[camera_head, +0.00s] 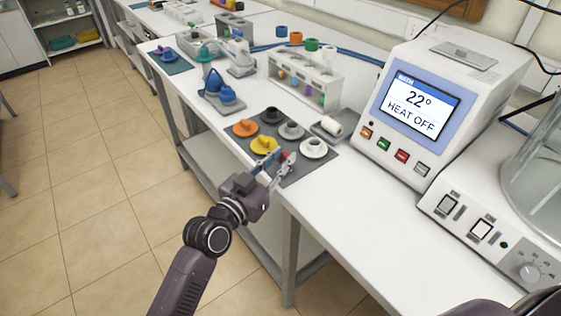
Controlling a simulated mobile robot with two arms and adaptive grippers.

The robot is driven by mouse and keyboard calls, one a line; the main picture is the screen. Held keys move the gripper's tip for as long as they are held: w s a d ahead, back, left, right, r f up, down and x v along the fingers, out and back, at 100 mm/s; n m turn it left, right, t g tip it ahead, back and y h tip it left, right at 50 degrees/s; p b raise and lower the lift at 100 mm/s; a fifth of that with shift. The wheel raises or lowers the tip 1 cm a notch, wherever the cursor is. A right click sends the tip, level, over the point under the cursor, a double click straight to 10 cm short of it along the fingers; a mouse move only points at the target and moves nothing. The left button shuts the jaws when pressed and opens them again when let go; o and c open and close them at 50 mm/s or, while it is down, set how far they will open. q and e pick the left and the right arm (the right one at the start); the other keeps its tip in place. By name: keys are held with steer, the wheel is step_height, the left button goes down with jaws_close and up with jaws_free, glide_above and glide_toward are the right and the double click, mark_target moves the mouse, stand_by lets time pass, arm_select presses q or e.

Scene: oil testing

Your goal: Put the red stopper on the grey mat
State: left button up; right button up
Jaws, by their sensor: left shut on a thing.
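The red stopper (284,157) is a small red piece at the tips of my left gripper (282,160), which is shut on it. It is mostly hidden by the fingers. The gripper and stopper are over the near edge of the dark grey mat (310,168) on the white bench. I cannot tell whether the stopper touches the mat. My right gripper is not in view.
On the mat stand orange (245,127), yellow (264,144), black (271,115), grey (291,129) and white (313,148) stoppers. A white roll (331,126) lies behind. A white heater (430,105) stands to the right.

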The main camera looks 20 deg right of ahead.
arm_select(q)
steer(key=shift+f, duration=0.35)
steer(key=shift+f, duration=0.15)
steer(key=o, duration=0.8)
steer(key=shift+r, duration=0.2)
steer(key=b+v, duration=0.1)
steer(key=v, duration=1.1)
